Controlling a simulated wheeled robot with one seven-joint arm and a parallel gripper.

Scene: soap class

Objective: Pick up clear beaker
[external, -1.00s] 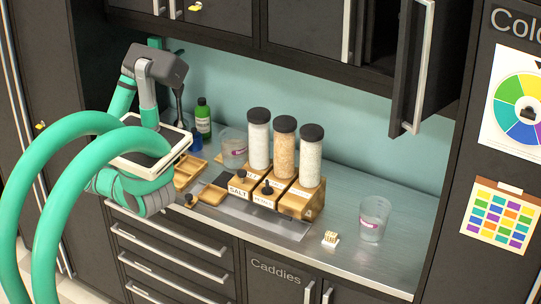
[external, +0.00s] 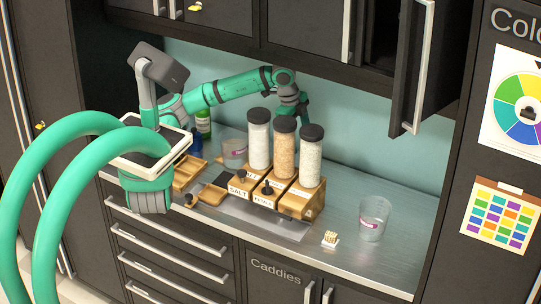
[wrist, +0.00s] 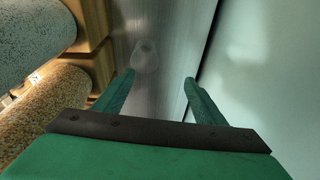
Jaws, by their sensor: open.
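A clear beaker (external: 374,218) with a pink label stands upright on the right part of the counter. Another clear beaker (external: 234,147) stands left of the tall jars, partly hidden. In the wrist view one faint clear beaker (wrist: 146,55) shows beyond the fingertips, apart from them; it looks like the right one. My gripper (wrist: 157,78) is open with nothing between its fingers. In the external view my arm reaches behind the jars near the back wall, and the jars partly hide its end.
Tall black-lidded jars (external: 284,145) stand in wooden caddies (external: 302,203), close beside my gripper. The teal back wall (wrist: 260,70) is close on its other side. A small block (external: 330,239) lies left of the right beaker. An open cabinet door (external: 412,65) hangs above. The counter around that beaker is mostly clear.

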